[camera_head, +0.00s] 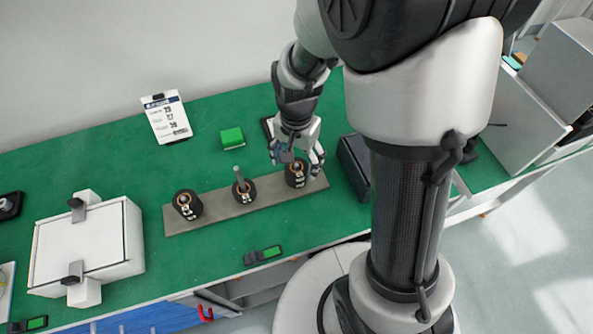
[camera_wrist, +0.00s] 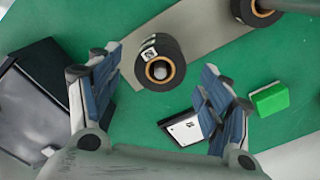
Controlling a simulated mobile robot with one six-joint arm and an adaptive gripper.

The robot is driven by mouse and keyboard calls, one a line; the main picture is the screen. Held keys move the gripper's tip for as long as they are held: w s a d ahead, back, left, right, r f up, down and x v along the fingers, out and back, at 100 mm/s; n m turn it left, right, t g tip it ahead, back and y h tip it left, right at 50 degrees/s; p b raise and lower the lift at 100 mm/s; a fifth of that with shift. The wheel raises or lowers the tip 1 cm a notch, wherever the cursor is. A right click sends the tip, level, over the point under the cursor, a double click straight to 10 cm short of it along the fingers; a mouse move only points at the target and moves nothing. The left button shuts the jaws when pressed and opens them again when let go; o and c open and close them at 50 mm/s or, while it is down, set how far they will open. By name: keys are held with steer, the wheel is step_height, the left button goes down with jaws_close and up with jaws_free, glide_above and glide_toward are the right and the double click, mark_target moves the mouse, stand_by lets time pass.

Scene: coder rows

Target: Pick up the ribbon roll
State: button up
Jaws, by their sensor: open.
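Three black ribbon rolls stand in a row on a grey board (camera_head: 218,213) on the green table: a left roll (camera_head: 187,207), a middle roll (camera_head: 246,197) and a right roll (camera_head: 294,181). My gripper (camera_head: 298,166) is open over the right roll, with its fingers on either side of it. In the wrist view the right roll (camera_wrist: 148,75) shows between the spread blue-padded fingers of my gripper (camera_wrist: 162,66), around a grey peg. I cannot tell whether the fingers touch it. Another roll (camera_wrist: 250,11) shows at the top edge.
A green block (camera_head: 232,138) and a white label card (camera_head: 167,117) are behind the board. A black box (camera_head: 355,163) stands close to the right of my gripper. A small green-screened device (camera_head: 262,255) lies in front, and a white machine (camera_head: 85,245) stands at left.

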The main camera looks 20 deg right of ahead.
mark_target(297, 164)
step_height(297, 164, down, 2)
steer(key=shift+f, duration=0.1)
steer(key=shift+c, duration=0.4)
steer(key=c, duration=1.1)
steer(key=shift+o, duration=0.2)
step_height(297, 164, up, 20)
steer(key=p, duration=0.6)
steer(key=shift+p, duration=0.3)
